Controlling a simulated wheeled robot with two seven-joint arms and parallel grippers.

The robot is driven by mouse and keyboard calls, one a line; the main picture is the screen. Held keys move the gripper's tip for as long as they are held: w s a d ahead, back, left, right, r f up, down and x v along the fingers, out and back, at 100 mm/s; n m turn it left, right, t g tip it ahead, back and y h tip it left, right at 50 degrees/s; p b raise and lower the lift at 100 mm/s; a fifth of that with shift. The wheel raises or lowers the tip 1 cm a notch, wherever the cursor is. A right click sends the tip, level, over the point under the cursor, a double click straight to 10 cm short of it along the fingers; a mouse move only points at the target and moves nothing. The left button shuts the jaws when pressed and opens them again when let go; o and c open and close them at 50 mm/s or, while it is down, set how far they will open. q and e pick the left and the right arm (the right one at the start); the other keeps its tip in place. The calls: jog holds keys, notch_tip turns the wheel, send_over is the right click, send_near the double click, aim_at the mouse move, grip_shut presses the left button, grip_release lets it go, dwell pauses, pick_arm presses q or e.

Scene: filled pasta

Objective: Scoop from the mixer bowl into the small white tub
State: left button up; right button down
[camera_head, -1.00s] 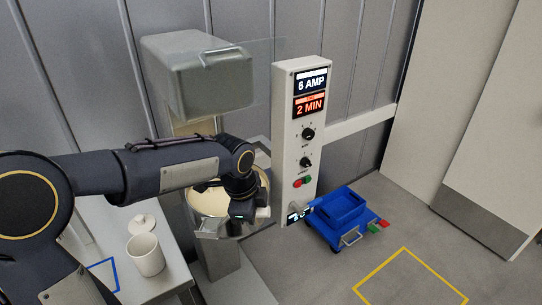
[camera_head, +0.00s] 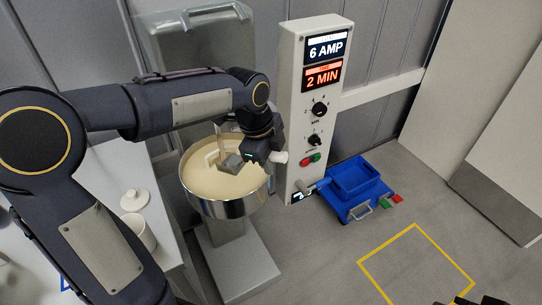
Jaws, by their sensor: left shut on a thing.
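The mixer bowl (camera_head: 226,208) is a shiny metal bowl of pale cream filling (camera_head: 205,185), at the centre left of the head view. My left gripper (camera_head: 262,157) is over the bowl's right side, shut on a scoop. The scoop's grey metal head (camera_head: 230,164) is over the filling; I cannot tell whether it touches it. A pale handle end (camera_head: 280,157) sticks out right of the gripper. The small white tub (camera_head: 140,234) stands on the bench at lower left, partly hidden by my left arm. Dark parts at the lower right edge may be my right gripper, too cut off to read.
A white lid (camera_head: 134,200) lies on the bench (camera_head: 112,178) behind the tub. The control panel (camera_head: 303,125) stands close right of the bowl. The yellow-outlined floor square (camera_head: 415,232) is empty.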

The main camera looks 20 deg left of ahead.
pick_arm(q)
jog(key=s+a+b+x, duration=0.1)
jog(key=s+b+x, duration=0.1)
jog(key=b+x, duration=0.6)
jog(key=shift+w+a+f, duration=0.15)
jog(key=shift+w+f, duration=0.15)
jog(key=shift+f, duration=1.3)
jog(key=shift+r, duration=0.15)
jog(key=p+v, duration=0.3)
jog(key=w+d+p+v, duration=0.1)
jog(key=p+v, duration=0.2)
jog(key=v, duration=0.1)
jog(key=p+v, duration=0.3)
jog(key=shift+w+d+r, duration=0.25)
jog(key=shift+w+r, duration=0.1)
jog(key=shift+r, duration=0.3)
jog(key=shift+f, duration=0.1)
